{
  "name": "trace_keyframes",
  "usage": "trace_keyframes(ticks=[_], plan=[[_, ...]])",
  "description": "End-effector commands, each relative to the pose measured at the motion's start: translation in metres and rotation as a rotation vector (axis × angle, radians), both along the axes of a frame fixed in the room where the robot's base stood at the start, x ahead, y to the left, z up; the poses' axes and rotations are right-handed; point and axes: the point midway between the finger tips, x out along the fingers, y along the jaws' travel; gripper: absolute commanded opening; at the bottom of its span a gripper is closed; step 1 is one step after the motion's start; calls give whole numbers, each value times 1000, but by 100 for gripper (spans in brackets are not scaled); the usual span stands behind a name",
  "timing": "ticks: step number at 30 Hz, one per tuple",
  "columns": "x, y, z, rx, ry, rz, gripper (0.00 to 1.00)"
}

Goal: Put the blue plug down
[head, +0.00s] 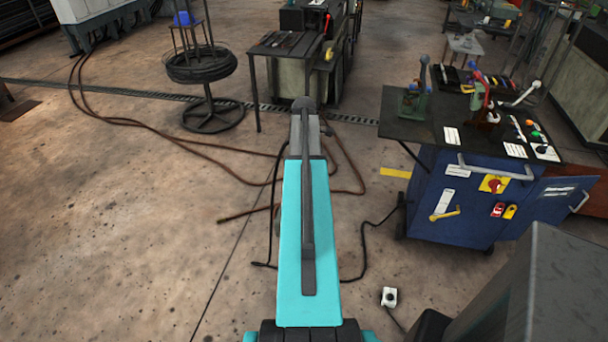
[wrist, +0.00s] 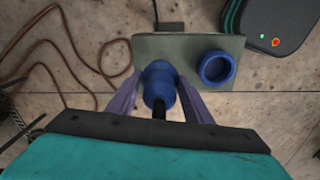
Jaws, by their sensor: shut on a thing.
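The blue plug (wrist: 158,86) is between the two fingers of my gripper (wrist: 157,78) in the wrist view. The gripper is shut on it. A black cable runs from the plug's near end toward my wrist. Beyond the plug is a flat grey-green plate (wrist: 190,46), and the plug's far end overlaps it in the picture. I cannot tell whether the plug touches the plate. A round blue socket ring (wrist: 217,67) sits on the plate to the right of the plug. In the head view my arm hides the gripper and plug.
A black case with lit buttons (wrist: 273,30) lies at the upper right in the wrist view. Brown hoses (wrist: 62,50) lie on the left. In the head view a blue cabinet (head: 450,205) stands right, and the concrete floor (head: 120,240) is open on the left.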

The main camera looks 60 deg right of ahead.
Motion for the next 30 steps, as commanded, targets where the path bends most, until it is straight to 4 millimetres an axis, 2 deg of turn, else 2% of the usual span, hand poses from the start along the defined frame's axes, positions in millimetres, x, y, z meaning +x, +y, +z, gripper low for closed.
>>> trace_keyframes(ticks=[12, 24, 30], plan=[[0, 0, -2, 0, 0, 0, 18], [0, 0, -31, 1, 0, 0, 18], [0, 0, -35, 0, 0, 0, 18]])
